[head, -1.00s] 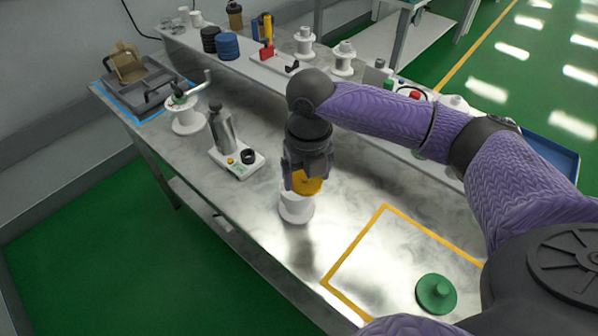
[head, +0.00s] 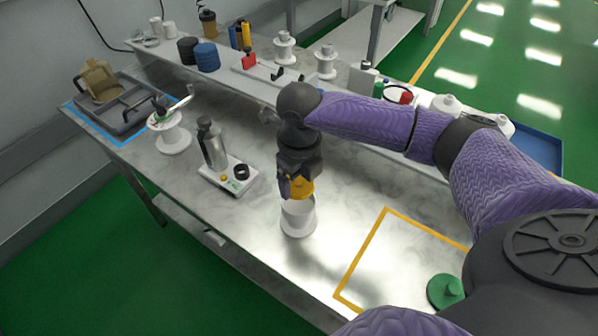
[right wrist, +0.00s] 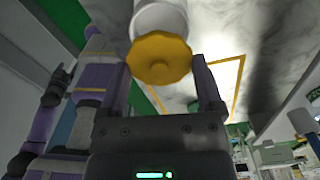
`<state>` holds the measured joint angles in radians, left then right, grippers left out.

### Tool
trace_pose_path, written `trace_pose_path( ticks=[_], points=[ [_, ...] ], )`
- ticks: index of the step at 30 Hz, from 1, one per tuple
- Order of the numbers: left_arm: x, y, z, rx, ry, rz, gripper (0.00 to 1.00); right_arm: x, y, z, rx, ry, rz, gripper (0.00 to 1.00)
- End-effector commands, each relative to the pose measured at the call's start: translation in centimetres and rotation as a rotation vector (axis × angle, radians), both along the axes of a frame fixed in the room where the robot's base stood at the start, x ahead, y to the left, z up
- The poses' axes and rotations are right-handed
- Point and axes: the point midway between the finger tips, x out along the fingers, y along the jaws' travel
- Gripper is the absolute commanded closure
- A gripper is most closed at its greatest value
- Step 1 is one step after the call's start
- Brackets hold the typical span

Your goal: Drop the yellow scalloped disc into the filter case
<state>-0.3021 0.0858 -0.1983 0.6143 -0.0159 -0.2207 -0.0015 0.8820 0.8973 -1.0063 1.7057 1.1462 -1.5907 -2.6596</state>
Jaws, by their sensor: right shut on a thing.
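The yellow scalloped disc (head: 300,187) is between the fingers of my right gripper (head: 298,178). In the right wrist view the disc (right wrist: 160,60) shows its face with a small central knob, and my right gripper (right wrist: 168,88) is shut on it. The filter case appears to be the white cylinder with a wide base flange (head: 298,217), upright on the metal table. The disc is directly over its open top; I cannot tell whether they touch. The white case also shows behind the disc in the right wrist view (right wrist: 159,18). My left gripper is not in view.
A bottle on a white scale (head: 228,172) and a white spool stand (head: 170,138) are to the left. A yellow-taped rectangle (head: 362,256) and a green knobbed disc (head: 445,291) are to the right. A grey tray (head: 125,108) sits at the far left.

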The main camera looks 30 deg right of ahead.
Motion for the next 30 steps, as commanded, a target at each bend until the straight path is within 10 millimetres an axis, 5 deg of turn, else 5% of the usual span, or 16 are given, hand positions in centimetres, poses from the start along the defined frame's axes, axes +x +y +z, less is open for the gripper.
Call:
trace_pose_path(
  ticks=[12, 26, 27, 30],
  points=[
    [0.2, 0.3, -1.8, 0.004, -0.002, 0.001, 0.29, 0.0, 0.0, -3.5, -0.001, 0.002, 0.0, 0.7],
    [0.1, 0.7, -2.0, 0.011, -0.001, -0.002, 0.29, 0.0, 0.0, -4.1, -0.001, 0.001, 0.0, 0.7],
    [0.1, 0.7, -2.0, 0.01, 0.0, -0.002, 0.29, 0.0, 0.0, -4.1, -0.001, 0.001, 0.0, 0.09],
    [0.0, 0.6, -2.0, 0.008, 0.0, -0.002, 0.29, 0.0, 0.0, -4.0, -0.001, 0.001, 0.0, 0.0]
  ],
)
